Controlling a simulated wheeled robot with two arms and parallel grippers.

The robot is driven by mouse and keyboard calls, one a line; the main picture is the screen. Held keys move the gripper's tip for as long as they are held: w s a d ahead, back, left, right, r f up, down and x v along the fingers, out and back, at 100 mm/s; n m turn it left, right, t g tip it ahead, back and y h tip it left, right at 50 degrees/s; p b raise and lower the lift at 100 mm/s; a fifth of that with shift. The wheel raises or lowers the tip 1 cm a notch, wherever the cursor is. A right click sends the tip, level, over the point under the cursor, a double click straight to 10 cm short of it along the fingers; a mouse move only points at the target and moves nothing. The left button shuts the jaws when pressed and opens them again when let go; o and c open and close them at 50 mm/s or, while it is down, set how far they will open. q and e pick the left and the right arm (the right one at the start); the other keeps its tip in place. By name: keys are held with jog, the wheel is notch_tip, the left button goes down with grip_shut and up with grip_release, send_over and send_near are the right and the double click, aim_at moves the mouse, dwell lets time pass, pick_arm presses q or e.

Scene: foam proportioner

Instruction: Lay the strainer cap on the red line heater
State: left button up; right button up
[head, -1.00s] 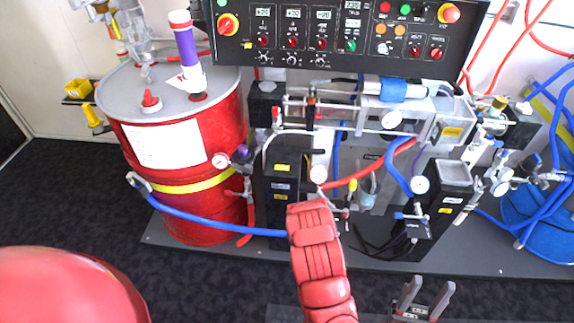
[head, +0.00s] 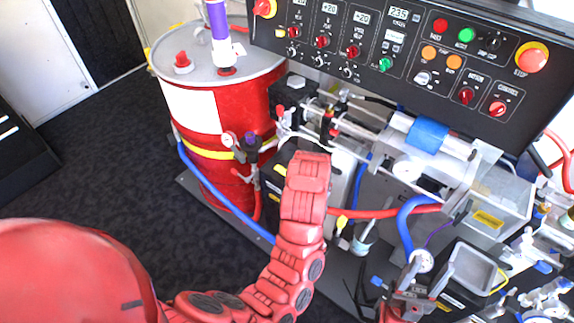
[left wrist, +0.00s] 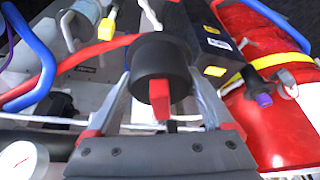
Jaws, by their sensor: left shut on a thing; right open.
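The strainer cap (left wrist: 163,56), a round black piece with a red tab, is held between the two fingers of my left gripper (left wrist: 163,75) in the left wrist view. In the head view my left forearm hides this gripper and the cap. My right gripper (head: 412,284) is open and empty, low at right centre.
The red drum (head: 222,147) stands left of the heater, with a blue hose along its front. The control panel (head: 420,62) overhangs the back. The clear-and-metal proportioner pump (head: 435,137) and a red hose (head: 385,212) lie to the right. Dark floor is free at left.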

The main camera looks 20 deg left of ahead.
pick_arm(q)
jog(key=a+f, duration=0.1)
jog(key=a, duration=0.1)
jog(key=a+f, duration=0.1)
jog(key=shift+s+a+f, duration=0.15)
jog(key=shift+a+f, duration=0.05)
jog(key=shift+a, duration=0.2)
jog(key=shift+w+a+f+b, duration=0.1)
jog(key=shift+w+f+b, duration=0.05)
jog(key=shift+w+b, duration=0.15)
jog(key=w+a+b, duration=0.5)
jog(key=w+b, duration=0.2)
jog(key=w, duration=0.1)
jog(key=p, duration=0.3)
send_near(288, 161)
jog(key=shift+w+d+f, duration=0.1)
jog(key=shift+w+f, duration=0.1)
jog(key=shift+w, duration=0.2)
jog(key=shift+f+p, duration=0.35)
jog(key=shift+f, duration=1.2)
jog(key=shift+w+f, duration=0.3)
jog(key=shift+f, duration=0.25)
